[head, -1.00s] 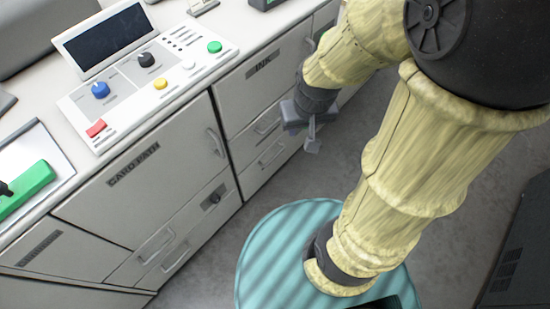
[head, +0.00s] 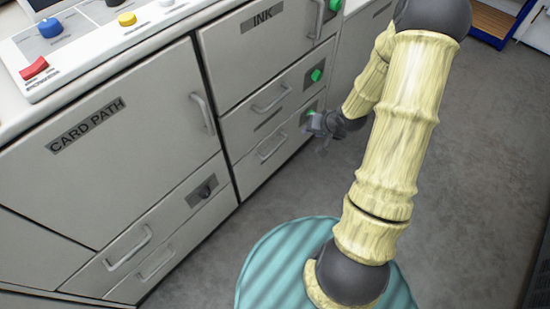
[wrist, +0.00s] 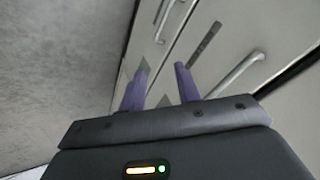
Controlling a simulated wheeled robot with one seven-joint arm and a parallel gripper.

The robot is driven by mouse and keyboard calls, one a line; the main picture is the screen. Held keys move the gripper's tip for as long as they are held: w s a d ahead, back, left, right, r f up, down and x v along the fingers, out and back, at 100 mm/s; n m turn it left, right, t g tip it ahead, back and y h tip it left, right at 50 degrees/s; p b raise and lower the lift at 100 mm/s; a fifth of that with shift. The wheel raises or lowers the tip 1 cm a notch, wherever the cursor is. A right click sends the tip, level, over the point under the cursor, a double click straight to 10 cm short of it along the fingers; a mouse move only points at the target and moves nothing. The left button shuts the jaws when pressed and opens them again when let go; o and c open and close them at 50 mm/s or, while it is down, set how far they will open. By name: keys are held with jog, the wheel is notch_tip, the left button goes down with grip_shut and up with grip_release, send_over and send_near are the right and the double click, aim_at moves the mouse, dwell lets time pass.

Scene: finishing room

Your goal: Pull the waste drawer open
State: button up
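No label that reads "waste" can be made out, so I cannot tell which drawer is the waste drawer. Under the INK door are an upper drawer with a bar handle (head: 272,98) and a lower drawer with a bar handle (head: 273,147); both look closed. A dark label strip (head: 267,120) between them is too small to read. My gripper (head: 321,138) is beside the right end of these drawers, in front of the cabinet. In the wrist view my gripper (wrist: 161,80) has its two purple fingers apart with nothing between them. A drawer handle (wrist: 236,73) lies beyond them to the right.
The CARD PATH door (head: 120,140) is shut, with two closed drawers below it, upper handle (head: 128,248). Green knobs or lights (head: 317,75) sit right of the INK drawers. The grey floor (head: 450,140) to the right is clear.

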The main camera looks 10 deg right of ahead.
aim_at(276, 149)
notch_tip(276, 149, down, 24)
jog(key=w+m+t+y+b, duration=0.1)
jog(key=m+t+y+b, duration=0.5)
jog(key=b, duration=1)
jog(key=shift+d+f+m+t+y+b, duration=0.15)
jog(key=shift+d+m+t+y+b, duration=0.15)
jog(key=shift+d+m+t+b, duration=0.15)
jog(key=shift+w+a, duration=0.1)
jog(key=b+x, duration=0.5)
jog(key=x, duration=1.2)
jog(key=shift+w+a+f+b, duration=0.1)
jog(key=shift+w+f+b, duration=0.05)
jog(key=shift+b, duration=0.2)
grip_shut()
